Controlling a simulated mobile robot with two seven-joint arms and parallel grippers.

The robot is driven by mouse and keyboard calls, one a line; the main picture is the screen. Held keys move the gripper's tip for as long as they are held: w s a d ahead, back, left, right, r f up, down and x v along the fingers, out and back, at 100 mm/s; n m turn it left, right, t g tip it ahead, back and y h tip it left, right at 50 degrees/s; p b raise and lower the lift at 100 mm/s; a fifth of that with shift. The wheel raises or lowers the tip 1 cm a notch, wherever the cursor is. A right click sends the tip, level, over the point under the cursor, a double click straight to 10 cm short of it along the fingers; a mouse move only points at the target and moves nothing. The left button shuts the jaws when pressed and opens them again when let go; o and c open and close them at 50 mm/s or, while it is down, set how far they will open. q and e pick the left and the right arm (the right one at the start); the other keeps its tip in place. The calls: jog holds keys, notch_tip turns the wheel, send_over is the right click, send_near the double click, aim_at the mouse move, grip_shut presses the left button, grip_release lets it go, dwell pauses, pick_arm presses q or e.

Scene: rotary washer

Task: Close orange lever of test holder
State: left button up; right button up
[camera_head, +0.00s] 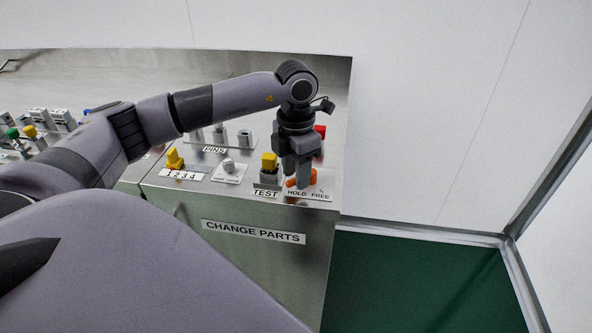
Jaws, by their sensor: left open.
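The orange lever (291,183) of the test holder sits on the steel worktop near its right front corner, above a label reading HOLD FREE (309,194). It is partly hidden behind my left gripper (298,184). My left gripper points down at the lever with its fingers open. Orange shows on both sides of the near finger; I cannot tell whether the fingers touch it. A yellow-topped part (269,162) stands in a dark holder just left of the gripper, above the TEST label (265,193). My right gripper is not in view.
A red part (320,131) stands just behind the gripper. Grey pins (245,138), a grey knob (228,165) and another yellow part (175,158) stand to the left on the worktop (330,80). The worktop ends just right of the lever. A white wall stands behind.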

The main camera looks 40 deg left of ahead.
pick_arm(q)
notch_tip(320, 180, up, 7)
dwell(0.3)
dwell(0.5)
